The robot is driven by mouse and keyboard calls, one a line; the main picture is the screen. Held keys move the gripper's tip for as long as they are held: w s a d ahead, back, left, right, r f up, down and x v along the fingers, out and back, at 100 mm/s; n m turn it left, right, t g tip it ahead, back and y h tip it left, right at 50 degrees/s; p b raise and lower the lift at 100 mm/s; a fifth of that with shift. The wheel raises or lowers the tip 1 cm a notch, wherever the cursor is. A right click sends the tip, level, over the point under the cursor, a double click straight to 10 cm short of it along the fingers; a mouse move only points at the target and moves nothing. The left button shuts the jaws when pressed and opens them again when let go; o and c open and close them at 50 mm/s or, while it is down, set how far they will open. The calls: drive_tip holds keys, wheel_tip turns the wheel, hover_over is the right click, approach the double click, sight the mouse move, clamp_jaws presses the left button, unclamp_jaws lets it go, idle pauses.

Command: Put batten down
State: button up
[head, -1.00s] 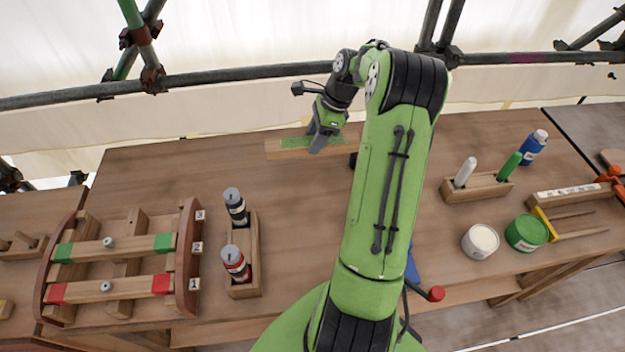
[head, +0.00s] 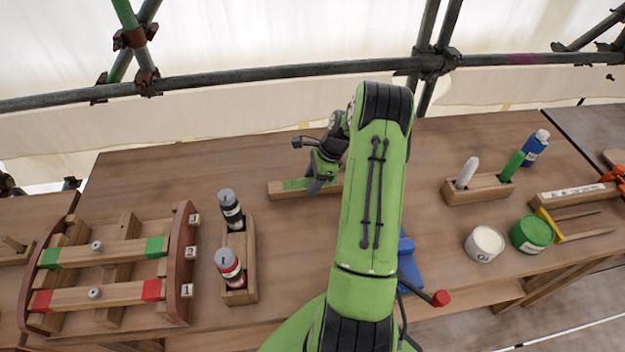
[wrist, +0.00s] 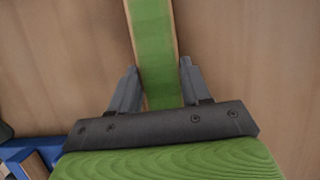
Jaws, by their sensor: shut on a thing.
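The batten (head: 283,191) is a wooden bar with a green-painted stretch on its top. In the head view it lies level over the back middle of the workbench. My gripper (head: 316,188) is shut on it near its green part, and my arm hides its right end. In the wrist view the green face of the batten (wrist: 154,50) runs between the two grey fingers of my gripper (wrist: 160,88). I cannot tell for sure whether its underside touches the bench.
The workbench (head: 150,185) is clear left of the batten. A rack with red and green marked bars (head: 110,252) and a holder with two bottles (head: 240,270) stand front left. A marker block (head: 478,190), paint tins (head: 484,244) and a blue object (head: 408,268) are to the right.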

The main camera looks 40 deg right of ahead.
drive_tip(key=o, duration=1.2)
drive_tip(key=shift+f, duration=0.1)
drive_tip(key=p+v, duration=0.3)
drive_tip(key=v, duration=0.9)
drive_tip(key=w+a+r+n+h, duration=0.1)
drive_tip(key=a+r+n+h, duration=0.1)
drive_tip(key=a+r+n, duration=0.65)
drive_tip(key=s+a+r+n+h, duration=0.1)
drive_tip(key=s+a+r+n, duration=0.25)
drive_tip(key=a, duration=0.25)
drive_tip(key=s+a+r+n+t, duration=0.1)
drive_tip(key=s+a+r+n, duration=0.25)
drive_tip(key=a, duration=0.25)
drive_tip(key=s+a+r+n+h, duration=0.1)
drive_tip(key=s+a+r+n, duration=0.25)
drive_tip(key=a, duration=0.25)
drive_tip(key=s+a+n+t, duration=0.2)
drive_tip(key=s+n, duration=0.3)
drive_tip(key=s, duration=0.3)
drive_tip(key=shift+a+f+n, duration=0.4)
drive_tip(key=shift+a+f, duration=0.05)
drive_tip(key=shift+a, duration=0.2)
